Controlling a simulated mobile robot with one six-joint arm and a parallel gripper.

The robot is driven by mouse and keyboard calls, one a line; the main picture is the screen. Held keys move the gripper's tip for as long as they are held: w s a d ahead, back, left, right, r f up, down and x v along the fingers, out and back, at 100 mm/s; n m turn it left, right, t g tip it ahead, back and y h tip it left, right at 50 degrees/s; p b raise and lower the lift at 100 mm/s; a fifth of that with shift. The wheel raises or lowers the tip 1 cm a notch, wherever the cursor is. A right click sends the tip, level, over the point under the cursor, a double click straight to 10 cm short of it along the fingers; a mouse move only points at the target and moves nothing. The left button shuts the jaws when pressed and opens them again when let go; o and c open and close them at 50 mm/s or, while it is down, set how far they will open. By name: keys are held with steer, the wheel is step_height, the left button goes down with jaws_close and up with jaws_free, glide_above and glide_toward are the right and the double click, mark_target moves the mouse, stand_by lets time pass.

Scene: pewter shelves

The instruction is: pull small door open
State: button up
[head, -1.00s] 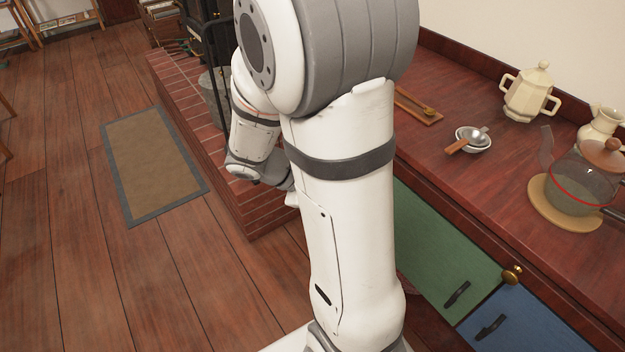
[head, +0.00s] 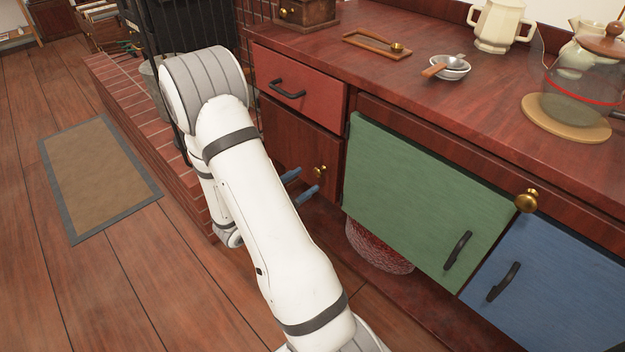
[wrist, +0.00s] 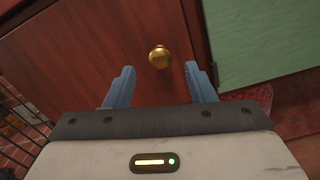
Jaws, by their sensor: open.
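The small door (head: 297,146) is dark red-brown wood, under the red drawer at the left end of the cabinet. It looks shut. Its round brass knob (head: 320,172) sits near its right edge. My gripper (head: 300,184) has blue fingers and is in front of the door, a little left of and below the knob in the head view. In the wrist view the knob (wrist: 159,57) lies ahead of the open fingers (wrist: 160,84), between their lines, and nothing is between the fingertips. The fingers do not appear to touch the knob.
A green door (head: 425,205) with a black handle is just right of the small door. A blue door (head: 550,285) is further right. A red drawer (head: 300,85) is above. A brick hearth (head: 140,110) and black metal bars stand close on the left. A woven basket (head: 378,248) sits under the green door.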

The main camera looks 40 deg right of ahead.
mark_target(316, 174)
steer(key=shift+w+d+b, duration=0.15)
steer(key=shift+d+b, duration=0.3)
steer(key=shift+d, duration=1.7)
steer(key=shift+c, duration=0.2)
jaws_close()
